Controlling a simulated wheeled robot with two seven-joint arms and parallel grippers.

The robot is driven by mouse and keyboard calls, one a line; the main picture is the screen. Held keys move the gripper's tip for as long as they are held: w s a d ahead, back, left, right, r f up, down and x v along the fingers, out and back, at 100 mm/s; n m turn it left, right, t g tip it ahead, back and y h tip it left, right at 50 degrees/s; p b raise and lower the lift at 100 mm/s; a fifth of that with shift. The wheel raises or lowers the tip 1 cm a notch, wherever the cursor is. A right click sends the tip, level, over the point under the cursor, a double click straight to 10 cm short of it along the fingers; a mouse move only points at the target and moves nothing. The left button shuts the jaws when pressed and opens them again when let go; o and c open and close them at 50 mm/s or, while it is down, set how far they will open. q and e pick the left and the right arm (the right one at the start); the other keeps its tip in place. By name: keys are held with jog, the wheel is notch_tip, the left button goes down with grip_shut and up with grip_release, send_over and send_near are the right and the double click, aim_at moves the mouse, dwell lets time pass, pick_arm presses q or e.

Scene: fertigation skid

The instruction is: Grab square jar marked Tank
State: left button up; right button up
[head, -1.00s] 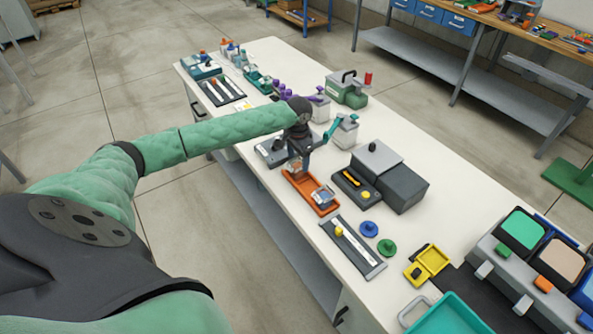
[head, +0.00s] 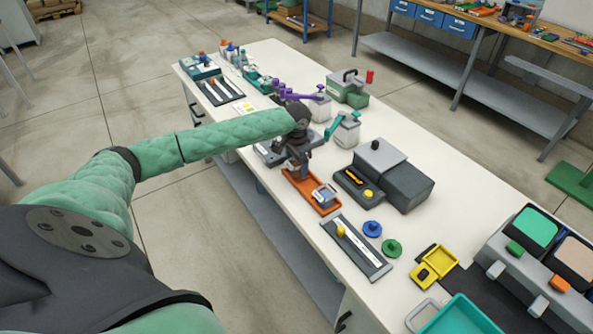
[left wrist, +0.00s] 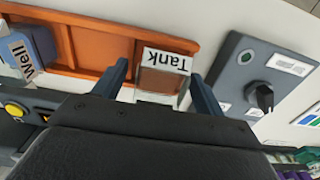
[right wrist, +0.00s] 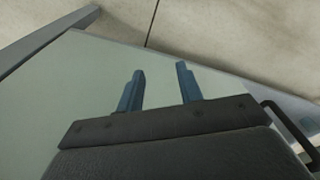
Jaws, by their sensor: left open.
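The square jar marked Tank (left wrist: 160,80) shows in the left wrist view, with brown contents and a white label that reads upside down. It is at one end of the orange tray (left wrist: 100,42), which also shows in the head view (head: 298,186). My left gripper (left wrist: 157,85) is open, with one finger on each side of the jar; I cannot tell whether they touch it. In the head view my left gripper (head: 297,168) covers the jar. A jar marked Well (left wrist: 30,52) stands at the tray's other end. My right gripper (right wrist: 160,85) is open and empty.
A grey panel with a black knob (left wrist: 264,96) lies close beside the tray. In the head view a dark box (head: 402,186), a slotted board with a yellow knob (head: 357,248) and blue and green discs (head: 372,228) are nearby. White jars stand behind the left gripper.

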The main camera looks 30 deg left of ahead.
pick_arm(q)
jog(key=shift+f+b, duration=0.4)
jog(key=shift+f, duration=0.05)
jog(key=c, duration=1.1)
pick_arm(e)
jog(key=r, duration=0.4)
jog(key=shift+w+a+r, duration=0.2)
jog(key=shift+w+a, duration=0.05)
jog(key=shift+w, duration=0.1)
pick_arm(q)
jog(key=shift+r, duration=0.1)
